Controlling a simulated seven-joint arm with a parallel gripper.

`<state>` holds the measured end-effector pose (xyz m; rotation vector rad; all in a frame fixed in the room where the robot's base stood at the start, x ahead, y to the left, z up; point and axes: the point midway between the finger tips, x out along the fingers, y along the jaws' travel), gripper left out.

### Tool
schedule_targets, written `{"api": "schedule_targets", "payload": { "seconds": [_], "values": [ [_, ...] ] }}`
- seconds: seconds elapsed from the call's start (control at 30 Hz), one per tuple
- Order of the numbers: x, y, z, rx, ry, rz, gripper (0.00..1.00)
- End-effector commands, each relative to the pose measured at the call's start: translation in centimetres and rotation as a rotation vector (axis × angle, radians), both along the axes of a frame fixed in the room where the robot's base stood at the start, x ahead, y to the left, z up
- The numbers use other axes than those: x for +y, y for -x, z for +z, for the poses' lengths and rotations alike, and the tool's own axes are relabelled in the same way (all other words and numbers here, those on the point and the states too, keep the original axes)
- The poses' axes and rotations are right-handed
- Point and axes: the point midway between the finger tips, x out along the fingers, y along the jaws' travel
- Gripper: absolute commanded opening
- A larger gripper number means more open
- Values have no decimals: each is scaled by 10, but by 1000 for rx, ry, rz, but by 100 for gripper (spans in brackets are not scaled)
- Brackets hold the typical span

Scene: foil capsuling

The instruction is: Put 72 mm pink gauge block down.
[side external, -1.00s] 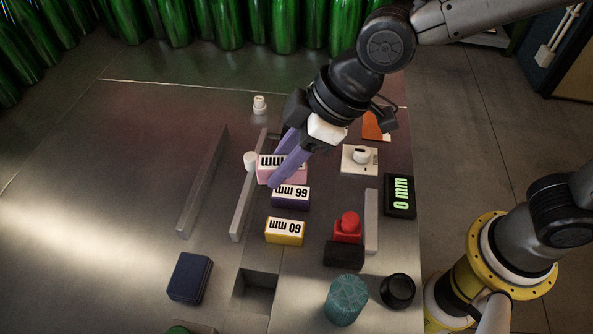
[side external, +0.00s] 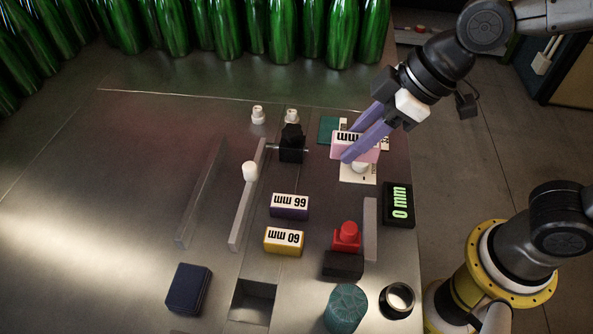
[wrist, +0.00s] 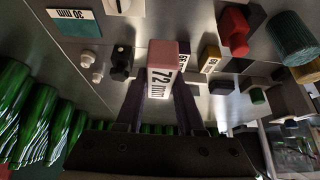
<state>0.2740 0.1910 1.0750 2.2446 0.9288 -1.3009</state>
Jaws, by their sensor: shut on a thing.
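The pink gauge block (side external: 368,152) is held between the purple fingers of my gripper (side external: 354,145). In the side view it is over the white plate (side external: 352,179) with its short white post, and partly covers them. Whether it touches them I cannot tell. The wrist view shows the block (wrist: 163,52) between the fingers, its white label reading 72 mm. The purple 66 mm block (side external: 289,213) and the yellow 60 mm block (side external: 284,248) stand on the steel table, apart from my gripper.
A black fixture (side external: 291,150) with a rod stands left of my gripper. A teal card (wrist: 75,28) reads 30 mm. Two long rails stand left; the far left table is clear.

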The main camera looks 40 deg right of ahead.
Motion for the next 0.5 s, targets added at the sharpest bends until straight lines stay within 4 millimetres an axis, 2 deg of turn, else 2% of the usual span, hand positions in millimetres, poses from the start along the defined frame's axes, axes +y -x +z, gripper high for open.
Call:
{"api": "schedule_targets", "payload": {
  "seconds": [0.2, 0.4, 0.5],
  "values": [
    [28, -40, -25, 5, 2, 1, 0],
    [43, -61, -57, 3, 1, 1, 0],
    [47, -67, -65, 0, 0, 1, 0]
  ]
}}
